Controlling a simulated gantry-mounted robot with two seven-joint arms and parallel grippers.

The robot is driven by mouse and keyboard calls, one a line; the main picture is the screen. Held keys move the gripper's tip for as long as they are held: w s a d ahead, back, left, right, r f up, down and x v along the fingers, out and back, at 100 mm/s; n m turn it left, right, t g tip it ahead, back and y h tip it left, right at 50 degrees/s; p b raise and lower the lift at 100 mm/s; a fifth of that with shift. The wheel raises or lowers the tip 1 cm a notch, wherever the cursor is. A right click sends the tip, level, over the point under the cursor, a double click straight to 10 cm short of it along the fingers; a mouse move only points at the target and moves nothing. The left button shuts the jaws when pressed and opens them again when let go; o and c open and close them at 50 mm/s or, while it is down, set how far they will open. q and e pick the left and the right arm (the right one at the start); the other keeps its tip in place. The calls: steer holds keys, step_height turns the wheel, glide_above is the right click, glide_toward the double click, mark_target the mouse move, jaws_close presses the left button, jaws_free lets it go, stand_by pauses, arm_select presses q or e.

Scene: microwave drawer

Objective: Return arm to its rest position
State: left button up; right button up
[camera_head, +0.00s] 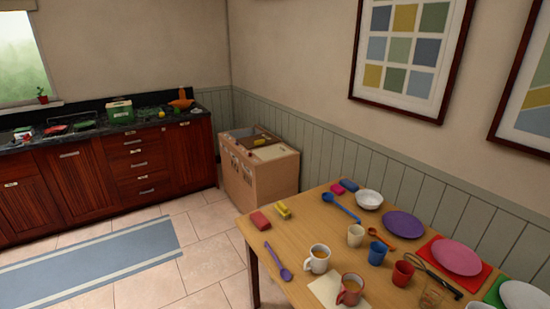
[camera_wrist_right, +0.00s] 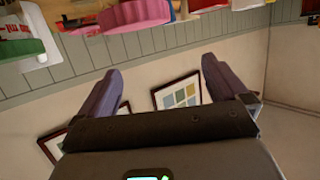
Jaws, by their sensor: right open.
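My right gripper (camera_wrist_right: 157,80) shows in the right wrist view with its two purple-grey fingers spread wide apart. Nothing is between the fingers, and they touch nothing that I can see. Neither arm nor gripper appears in the head view. My left gripper is out of both views.
A wooden dining table (camera_head: 316,231) holds mugs, plates and utensils at the right. A light wooden cabinet (camera_head: 273,179) stands in the corner. A counter (camera_head: 88,132) runs along the left. A blue rug (camera_head: 95,262) lies on open tiled floor. Framed pictures (camera_head: 410,50) hang on the wall.

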steer(key=s+a+f+n+g+y, duration=0.1)
steer(key=s+a+n+g+y, duration=0.2)
steer(key=s, duration=0.6)
steer(key=s+a+f+n+g+y, duration=0.15)
steer(key=s+a+g, duration=0.25)
steer(key=s, duration=0.6)
steer(key=s+a+f+n+g+y, duration=0.1)
steer(key=s+a+n+g+y, duration=0.2)
steer(key=s, duration=0.6)
arm_select(q)
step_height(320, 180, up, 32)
steer(key=p, duration=3.2)
arm_select(e)
step_height(320, 180, up, 32)
steer(key=h, duration=0.1)
steer(key=shift+w+a+f, duration=0.25)
steer(key=shift+w+a, duration=0.15)
steer(key=shift+a, duration=0.05)
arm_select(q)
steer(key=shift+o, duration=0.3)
arm_select(e)
steer(key=shift+m, duration=0.25)
